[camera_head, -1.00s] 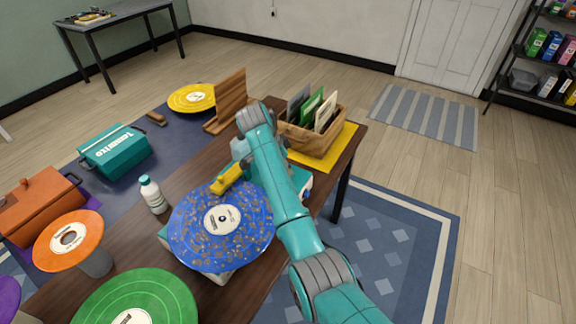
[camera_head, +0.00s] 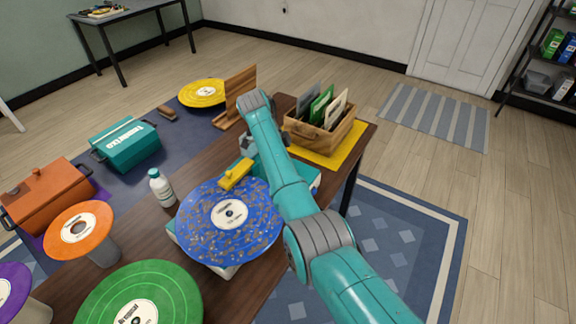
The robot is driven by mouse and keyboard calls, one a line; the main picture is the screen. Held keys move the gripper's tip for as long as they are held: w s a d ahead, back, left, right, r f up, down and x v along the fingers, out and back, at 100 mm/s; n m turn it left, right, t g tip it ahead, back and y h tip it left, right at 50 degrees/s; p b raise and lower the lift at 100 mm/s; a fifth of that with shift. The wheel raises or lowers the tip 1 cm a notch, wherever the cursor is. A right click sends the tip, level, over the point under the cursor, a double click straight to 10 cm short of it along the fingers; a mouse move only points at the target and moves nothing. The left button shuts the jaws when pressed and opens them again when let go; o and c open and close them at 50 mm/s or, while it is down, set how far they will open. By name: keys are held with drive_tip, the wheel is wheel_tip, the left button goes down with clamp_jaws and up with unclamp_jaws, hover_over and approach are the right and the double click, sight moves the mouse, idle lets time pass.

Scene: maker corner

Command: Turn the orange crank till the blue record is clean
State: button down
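The blue record (camera_head: 205,222) lies flat on a pale and teal cleaning machine (camera_head: 222,268) on the wooden table. Brown specks of dirt are spread over its blue surface. A yellow brush piece (camera_head: 237,174) sits over the record's far edge. I cannot see the orange crank; my arm covers the right side of the machine. My teal arm reaches in from the lower right, and its wrist bends down behind the record. Part of my gripper (camera_head: 248,144) shows there, but its fingers are hidden, so I cannot tell what they touch.
A white bottle (camera_head: 161,188), an orange record (camera_head: 79,222) on a stand and a green record (camera_head: 140,298) are left of the machine. A wooden crate of sleeves (camera_head: 322,132) stands behind right on a yellow mat. A wooden rack (camera_head: 240,88) stands behind my wrist.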

idle(0.4)
drive_tip(key=c, duration=1.1)
unclamp_jaws()
